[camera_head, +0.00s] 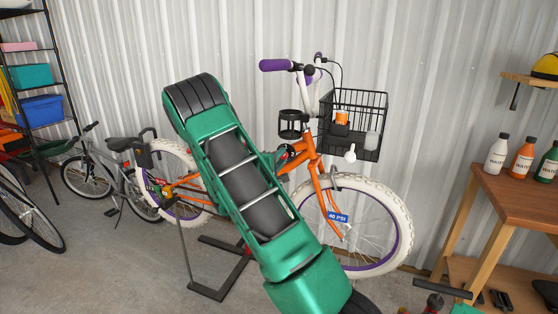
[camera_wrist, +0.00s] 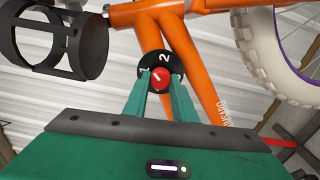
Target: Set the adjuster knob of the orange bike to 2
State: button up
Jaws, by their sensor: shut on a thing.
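The orange bike (camera_head: 324,199) stands at the centre of the head view, partly hidden behind my green arm. In the wrist view its orange frame (camera_wrist: 195,68) runs down behind the adjuster knob (camera_wrist: 160,79). The knob is red with a short white mark, set on a black dial (camera_wrist: 164,60) with white numerals 1 and 2. The 1 is at the left and the 2 at the top. The mark's exact aim is hard to tell. My gripper (camera_wrist: 160,88) is shut on the knob, one green finger on each side.
A black cup holder (camera_wrist: 82,45) is left of the dial in the wrist view. A wire basket (camera_head: 356,110) hangs at the bike's front. A wooden workbench (camera_head: 515,191) with bottles stands right, and a grey bicycle (camera_head: 103,172) left. A corrugated wall is behind.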

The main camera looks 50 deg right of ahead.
jog(key=m, duration=0.5)
jog(key=shift+f+m, duration=0.1)
jog(key=shift+m, duration=0.2)
jog(key=shift+s+a+f+m, duration=0.1)
jog(key=shift+m, duration=1.9)
jog(key=o, duration=1)
jog(key=shift+o, duration=0.2)
jog(key=v, duration=1)
jog(key=shift+a, duration=0.35)
